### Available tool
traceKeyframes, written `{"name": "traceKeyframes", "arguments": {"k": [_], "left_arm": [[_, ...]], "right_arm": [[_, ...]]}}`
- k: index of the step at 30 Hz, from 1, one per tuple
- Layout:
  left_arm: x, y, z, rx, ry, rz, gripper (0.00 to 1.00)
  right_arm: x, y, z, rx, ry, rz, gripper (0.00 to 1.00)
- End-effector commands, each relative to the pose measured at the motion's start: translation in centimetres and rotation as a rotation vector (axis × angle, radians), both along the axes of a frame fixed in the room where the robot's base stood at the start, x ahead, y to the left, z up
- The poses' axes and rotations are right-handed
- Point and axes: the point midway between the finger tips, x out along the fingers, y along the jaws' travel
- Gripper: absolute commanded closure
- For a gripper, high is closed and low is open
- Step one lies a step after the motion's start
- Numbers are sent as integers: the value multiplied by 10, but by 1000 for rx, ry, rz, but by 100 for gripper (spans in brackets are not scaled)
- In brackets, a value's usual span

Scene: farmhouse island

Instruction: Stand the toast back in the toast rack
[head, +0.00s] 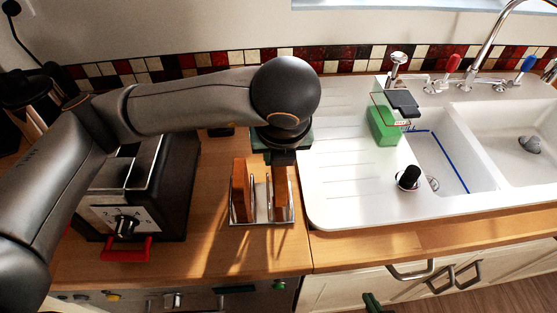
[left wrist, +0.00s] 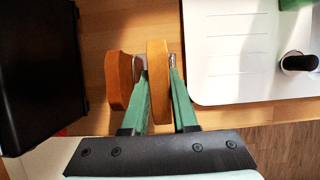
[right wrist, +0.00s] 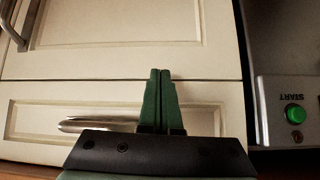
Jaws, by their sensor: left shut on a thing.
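The toast rack (head: 262,212), a metal rack on a flat base, stands on the wooden counter. One brown toast slice (head: 239,190) stands upright in its left part; it also shows in the left wrist view (left wrist: 119,80). My left gripper (left wrist: 160,85) reaches down from above, its green fingers closed on either side of a second toast slice (left wrist: 157,72). That held slice (head: 280,188) is upright over the rack's right part; I cannot tell whether its bottom touches the base. My right gripper (right wrist: 159,75) is shut and empty, low in front of the cabinets.
A black toaster (head: 150,190) with a red lever (head: 127,250) stands left of the rack. The white sink drainer (head: 335,180) begins just right of it, with a green sponge-like block (head: 383,125) and a black-topped item (head: 409,177). Cabinet doors (right wrist: 120,55) lie before my right gripper.

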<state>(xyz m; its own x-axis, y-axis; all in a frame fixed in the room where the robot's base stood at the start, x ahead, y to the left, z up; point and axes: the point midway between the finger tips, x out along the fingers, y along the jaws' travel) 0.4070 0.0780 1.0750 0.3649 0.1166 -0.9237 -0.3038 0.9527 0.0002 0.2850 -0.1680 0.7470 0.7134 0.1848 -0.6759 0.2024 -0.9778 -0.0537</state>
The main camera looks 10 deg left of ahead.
Motion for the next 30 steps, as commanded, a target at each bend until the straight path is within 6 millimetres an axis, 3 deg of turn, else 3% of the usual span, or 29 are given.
{"name": "traceKeyframes", "arguments": {"k": [6,30], "left_arm": [[-1,0,-21,2,2,-2,100],[-1,-1,-33,-1,0,-3,100]], "right_arm": [[0,0,9,0,-1,0,100],[1,0,-9,1,-3,0,100]]}}
